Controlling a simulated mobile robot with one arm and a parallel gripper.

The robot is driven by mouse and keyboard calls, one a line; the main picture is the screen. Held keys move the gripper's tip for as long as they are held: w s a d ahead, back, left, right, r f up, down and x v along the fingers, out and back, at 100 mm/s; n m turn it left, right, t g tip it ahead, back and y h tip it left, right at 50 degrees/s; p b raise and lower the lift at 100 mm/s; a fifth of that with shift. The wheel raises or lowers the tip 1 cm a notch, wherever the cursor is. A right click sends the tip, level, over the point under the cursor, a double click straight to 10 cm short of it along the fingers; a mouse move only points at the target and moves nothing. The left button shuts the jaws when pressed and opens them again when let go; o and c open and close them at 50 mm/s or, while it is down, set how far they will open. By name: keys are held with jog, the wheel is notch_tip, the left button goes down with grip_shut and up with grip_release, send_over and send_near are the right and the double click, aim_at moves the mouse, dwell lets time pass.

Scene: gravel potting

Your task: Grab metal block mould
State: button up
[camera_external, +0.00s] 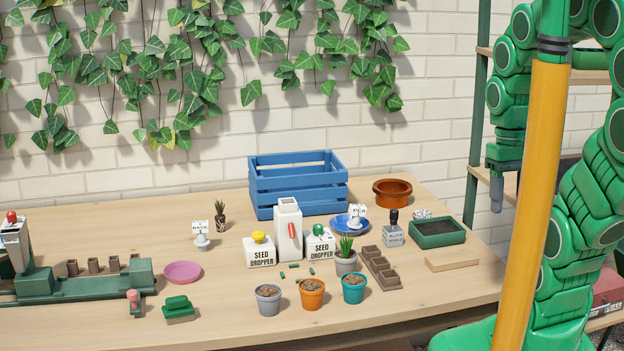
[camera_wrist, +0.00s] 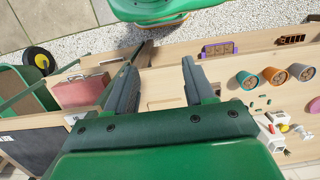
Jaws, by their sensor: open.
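The metal block mould (camera_external: 393,235) appears to be the small grey block with a black knob on top. It stands upright on the table in the external view, between the blue saucer and the green soil tray. My gripper (camera_external: 496,193) points down in the external view, to the right of the mould and apart from it, above the right end of the table. In the wrist view my gripper (camera_wrist: 160,88) has its two fingers spread, with nothing between them. I cannot make out the mould in the wrist view; my gripper body may hide it.
The green soil tray (camera_external: 436,240) and a flat wooden block (camera_external: 452,262) lie right of the mould. A blue saucer (camera_external: 341,223) with a white figure is left of it. A terracotta pot (camera_external: 392,193) and a blue crate (camera_external: 262,199) stand behind. Brown cell tray (camera_external: 381,274) sits in front.

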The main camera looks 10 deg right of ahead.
jog(key=w+a+r+m+t+y, duration=0.2)
jog(key=w+a+y, duration=0.2)
jog(key=w+a, duration=0.6)
jog(key=m+t+y, duration=0.8)
jog(key=m, duration=1.5)
send_over(387, 227)
jog(key=s+d, duration=0.4)
jog(key=d, duration=0.2)
notch_tip(387, 227, down, 20)
jog(key=shift+f+x, duration=0.15)
jog(key=shift+x, duration=1.75)
jog(key=shift+f+x, duration=0.1)
jog(key=shift+x, duration=1.85)
jog(key=shift+s, duration=0.15)
grip_shut()
